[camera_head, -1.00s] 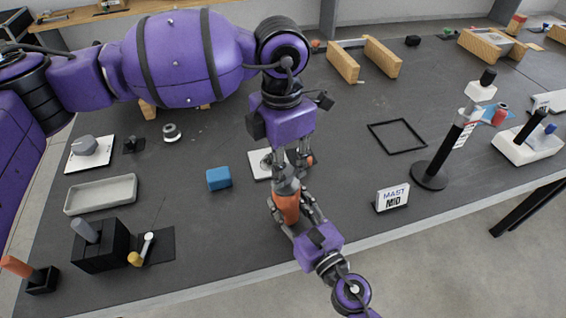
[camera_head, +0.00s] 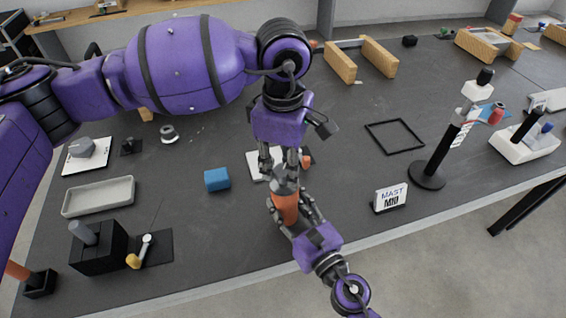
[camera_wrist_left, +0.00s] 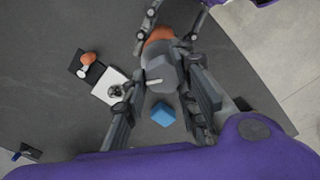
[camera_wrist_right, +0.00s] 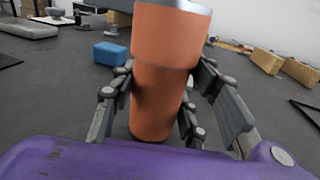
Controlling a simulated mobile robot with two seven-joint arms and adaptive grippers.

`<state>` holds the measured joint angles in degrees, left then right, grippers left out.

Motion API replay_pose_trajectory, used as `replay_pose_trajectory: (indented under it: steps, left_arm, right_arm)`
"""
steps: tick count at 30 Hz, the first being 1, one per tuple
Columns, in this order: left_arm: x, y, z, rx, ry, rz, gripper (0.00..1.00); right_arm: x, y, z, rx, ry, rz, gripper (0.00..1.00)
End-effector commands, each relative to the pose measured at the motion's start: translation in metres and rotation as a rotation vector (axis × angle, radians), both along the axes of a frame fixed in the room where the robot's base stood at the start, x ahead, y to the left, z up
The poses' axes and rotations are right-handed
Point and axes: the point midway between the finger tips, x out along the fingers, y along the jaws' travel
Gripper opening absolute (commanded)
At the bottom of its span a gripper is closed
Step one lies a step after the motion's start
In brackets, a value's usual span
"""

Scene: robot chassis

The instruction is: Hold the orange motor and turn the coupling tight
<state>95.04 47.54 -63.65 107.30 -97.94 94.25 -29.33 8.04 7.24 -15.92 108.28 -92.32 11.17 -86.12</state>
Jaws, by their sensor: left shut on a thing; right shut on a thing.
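The orange motor (camera_head: 286,209) stands upright near the table's front edge; it fills the middle of the right wrist view (camera_wrist_right: 165,75). My right gripper (camera_head: 289,203) is shut around its side from the front. The grey coupling (camera_head: 285,183) sits on top of the motor; it also shows in the left wrist view (camera_wrist_left: 166,73), with a small pale pin on its side. My left gripper (camera_head: 281,170) comes down from above and is shut on the coupling. The joint between coupling and motor is partly hidden by fingers, so I cannot tell how tight it is.
A blue block (camera_head: 217,179) lies left of the motor, and a white plate (camera_head: 255,163) lies behind it. A sign (camera_head: 391,197) and a black stand (camera_head: 427,175) are to the right. A grey tray (camera_head: 98,196) and a black block (camera_head: 98,250) stand at left.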

Motion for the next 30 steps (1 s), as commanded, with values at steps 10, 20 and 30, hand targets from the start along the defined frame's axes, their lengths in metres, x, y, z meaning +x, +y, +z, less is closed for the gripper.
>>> replay_pose_trajectory:
  steps: [10, 20, 30]
  left_arm:
    - [0.0024, -0.0014, 0.0004, 0.001, -0.025, -0.325, 0.00]
    - [0.0001, -0.0042, 0.0008, 0.000, -0.039, -0.631, 0.00]
    - [-0.0028, -0.0063, 0.0011, -0.001, -0.048, -0.861, 0.00]
  right_arm:
    - [-0.0023, 0.0014, -0.0024, -0.010, 0.000, 0.006, 0.00]
    - [-0.0027, 0.0027, -0.0022, -0.010, 0.000, 0.009, 0.00]
    - [-0.0029, 0.0041, -0.0020, -0.009, -0.001, 0.012, 0.00]
